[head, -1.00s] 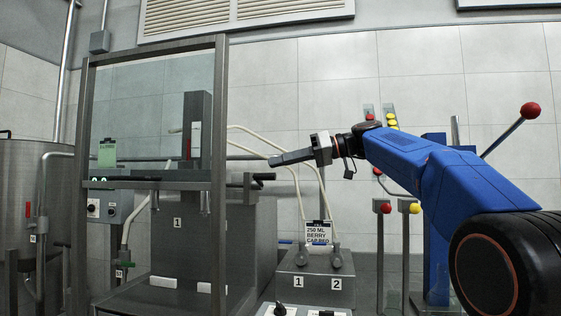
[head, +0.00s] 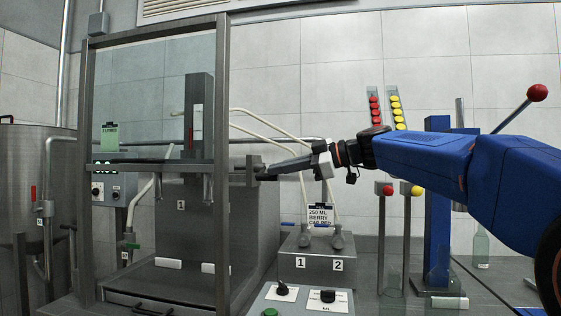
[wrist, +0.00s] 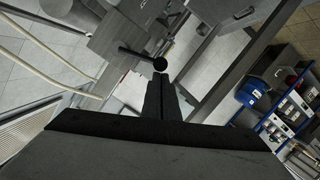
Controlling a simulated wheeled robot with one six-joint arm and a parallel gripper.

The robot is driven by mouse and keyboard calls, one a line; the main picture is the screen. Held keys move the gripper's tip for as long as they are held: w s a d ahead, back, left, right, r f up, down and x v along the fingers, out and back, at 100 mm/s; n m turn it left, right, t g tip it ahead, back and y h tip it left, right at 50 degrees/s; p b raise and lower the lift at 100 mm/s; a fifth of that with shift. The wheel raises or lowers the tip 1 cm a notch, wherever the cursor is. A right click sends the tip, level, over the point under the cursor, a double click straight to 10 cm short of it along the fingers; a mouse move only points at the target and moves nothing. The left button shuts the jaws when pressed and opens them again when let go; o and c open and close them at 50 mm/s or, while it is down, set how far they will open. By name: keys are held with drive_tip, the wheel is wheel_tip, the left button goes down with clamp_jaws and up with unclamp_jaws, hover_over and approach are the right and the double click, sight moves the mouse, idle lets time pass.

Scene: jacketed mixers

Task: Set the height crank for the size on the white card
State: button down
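The white card (head: 319,215) reads "250 ML BERRY CAP RED" and is propped behind the grey box marked 1 and 2. The height crank appears to be the dark handle (head: 244,166) on the right side of the filling machine's frame. In the wrist view a crank arm ends in a round black knob (wrist: 160,64). My gripper (head: 262,173) points left, with its fingertips at the crank's handle; contact cannot be told. In the wrist view my gripper (wrist: 166,80) has its two fingers together, the knob just beyond their tips and nothing visible between them.
A control panel (head: 300,300) with black knobs and a green button stands in front. Red and yellow caps fill two slanted chutes (head: 374,105) at the right. A red-balled lever (head: 537,92) rises behind my arm.

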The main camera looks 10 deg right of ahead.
drive_tip(key=shift+w+f, duration=0.15)
drive_tip(key=shift+f, duration=0.9)
drive_tip(key=s+d+r, duration=0.5)
drive_tip(key=s+d, duration=0.2)
drive_tip(key=shift+s+d, duration=0.2)
drive_tip(key=shift+d, duration=0.15)
idle(0.4)
